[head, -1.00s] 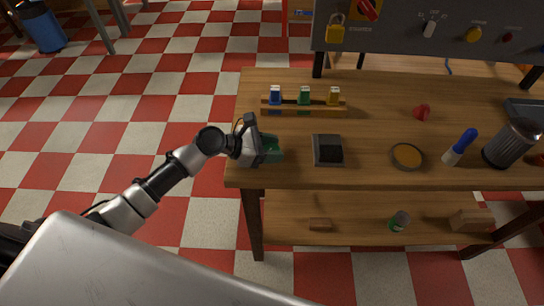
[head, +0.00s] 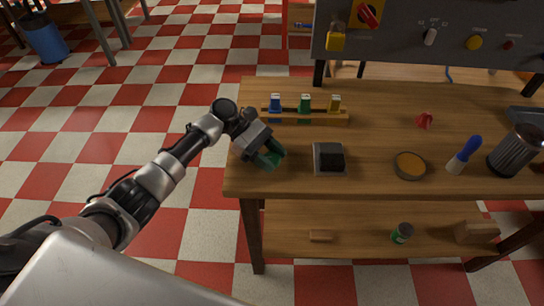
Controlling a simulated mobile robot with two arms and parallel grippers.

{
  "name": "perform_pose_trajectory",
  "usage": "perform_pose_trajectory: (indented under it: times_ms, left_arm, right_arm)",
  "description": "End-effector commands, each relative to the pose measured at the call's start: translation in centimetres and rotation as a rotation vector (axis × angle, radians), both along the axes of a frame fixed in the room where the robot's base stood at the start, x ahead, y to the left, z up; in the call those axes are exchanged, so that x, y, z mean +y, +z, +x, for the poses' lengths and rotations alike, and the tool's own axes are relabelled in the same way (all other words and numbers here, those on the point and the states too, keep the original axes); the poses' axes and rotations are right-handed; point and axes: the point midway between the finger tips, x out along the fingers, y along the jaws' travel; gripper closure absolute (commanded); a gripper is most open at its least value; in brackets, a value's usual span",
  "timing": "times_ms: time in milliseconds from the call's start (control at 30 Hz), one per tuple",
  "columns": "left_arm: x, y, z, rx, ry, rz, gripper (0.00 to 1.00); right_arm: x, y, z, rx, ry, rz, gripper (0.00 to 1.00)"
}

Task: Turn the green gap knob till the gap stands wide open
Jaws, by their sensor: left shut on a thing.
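My left gripper (head: 264,152) is tilted down over the left end of the wooden workbench, shut on a dark green thing (head: 272,156). The gripper hides part of this thing, and I cannot tell for sure whether it is the green gap knob. No gap shows clearly, so its width cannot be read. My right gripper is not in view.
The workbench (head: 380,118) holds a rack (head: 290,117) of blue, green and yellow pieces, a black-topped block (head: 330,158), a round orange-brown dish (head: 410,165), a blue-handled tool (head: 466,153) and a dark cylinder (head: 515,152). A grey control panel (head: 400,38) stands behind.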

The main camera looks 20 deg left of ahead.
Motion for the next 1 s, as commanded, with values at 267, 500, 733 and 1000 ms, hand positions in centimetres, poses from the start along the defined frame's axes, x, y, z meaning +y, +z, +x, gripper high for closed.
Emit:
perform_pose_trajectory:
  times_ms: [267,500,733,1000]
  left_arm:
    - [-0.05,-0.18,-0.08,0.001,-0.065,0.003,0.78]
    - [-0.04,-0.23,-0.11,0.002,-0.072,0.005,0.78]
    - [-0.04,-0.26,-0.13,0.003,-0.072,0.005,0.48]
    - [-0.04,-0.13,-0.06,0.001,-0.07,0.002,0.29]
  right_arm:
    - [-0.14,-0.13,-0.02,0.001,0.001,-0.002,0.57]
    - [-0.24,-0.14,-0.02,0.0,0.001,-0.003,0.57]
    - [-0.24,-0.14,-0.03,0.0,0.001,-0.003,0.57]
    - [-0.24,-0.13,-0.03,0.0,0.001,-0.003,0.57]
